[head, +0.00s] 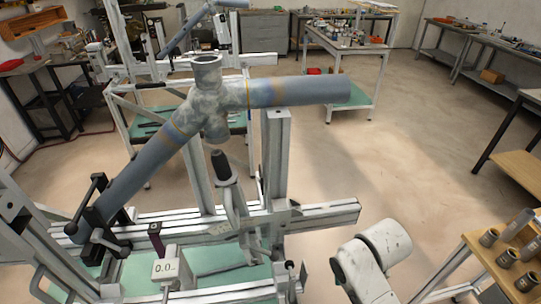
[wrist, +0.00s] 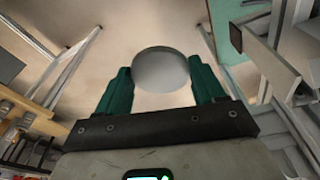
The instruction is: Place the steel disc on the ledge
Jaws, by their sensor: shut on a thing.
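My gripper (wrist: 159,72) has dark green fingers, one on each side of the steel disc (wrist: 163,66). It is shut on the disc, a plain grey round piece that shows beyond the dark gripper bar in the wrist view. The floor shows beyond it. In the head view, part of my white arm shows at lower right, but the gripper and disc are out of sight. The frame jig (head: 277,165), with metal posts and rails, stands left of my arm. I cannot tell which surface is the ledge.
Blue-grey joined tubes (head: 207,103) sit clamped across the jig. A wooden stand (head: 480,243) with several metal cylinders is at right. A tool table (head: 348,45) stands behind. Open floor (head: 400,150) lies between.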

